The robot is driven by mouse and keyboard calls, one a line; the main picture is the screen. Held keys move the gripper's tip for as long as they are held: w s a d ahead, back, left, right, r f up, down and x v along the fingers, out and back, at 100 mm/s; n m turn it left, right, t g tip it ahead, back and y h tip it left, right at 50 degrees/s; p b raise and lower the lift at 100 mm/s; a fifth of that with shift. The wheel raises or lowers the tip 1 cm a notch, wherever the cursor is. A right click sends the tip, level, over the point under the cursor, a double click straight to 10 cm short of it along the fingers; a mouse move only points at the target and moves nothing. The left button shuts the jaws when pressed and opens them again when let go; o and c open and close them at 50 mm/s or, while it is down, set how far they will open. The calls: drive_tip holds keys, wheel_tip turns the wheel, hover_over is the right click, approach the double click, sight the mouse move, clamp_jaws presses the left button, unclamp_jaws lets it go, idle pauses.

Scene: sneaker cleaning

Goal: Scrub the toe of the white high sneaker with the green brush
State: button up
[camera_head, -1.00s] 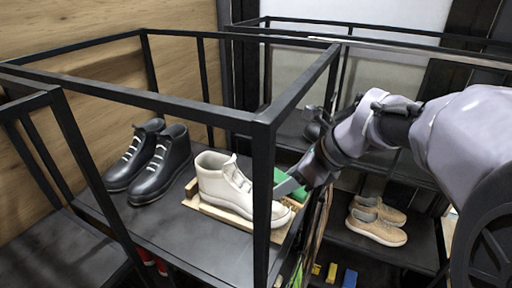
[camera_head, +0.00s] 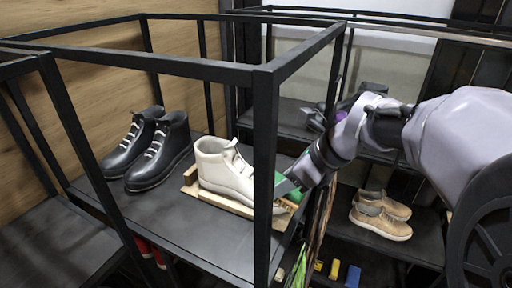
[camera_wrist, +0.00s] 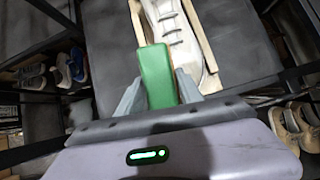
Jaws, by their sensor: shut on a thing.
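The white high sneaker (camera_head: 222,168) stands in a shallow wooden frame (camera_head: 189,188) on a dark shelf, its toe end to the right and partly hidden by a black post. My gripper (camera_head: 287,190) is at the toe end, partly behind that post. In the wrist view my gripper (camera_wrist: 158,92) is shut on the green brush (camera_wrist: 156,72), which sits between the two grey fingers. The brush overlaps the side of the white sneaker (camera_wrist: 177,32) in this view. I cannot tell whether the bristles touch the toe.
Black boots (camera_head: 160,150) stand left of the sneaker on the same shelf. The black post (camera_head: 265,150) and top bars of the rack are close to my arm. Tan shoes (camera_head: 381,214) sit on a lower shelf at right. A yellow and a blue block (camera_head: 353,276) lie below.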

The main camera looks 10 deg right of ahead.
drive_tip(key=shift+w+a+f+b, duration=0.1)
drive_tip(key=shift+a+f+b, duration=0.1)
drive_tip(key=shift+f+b, duration=0.9)
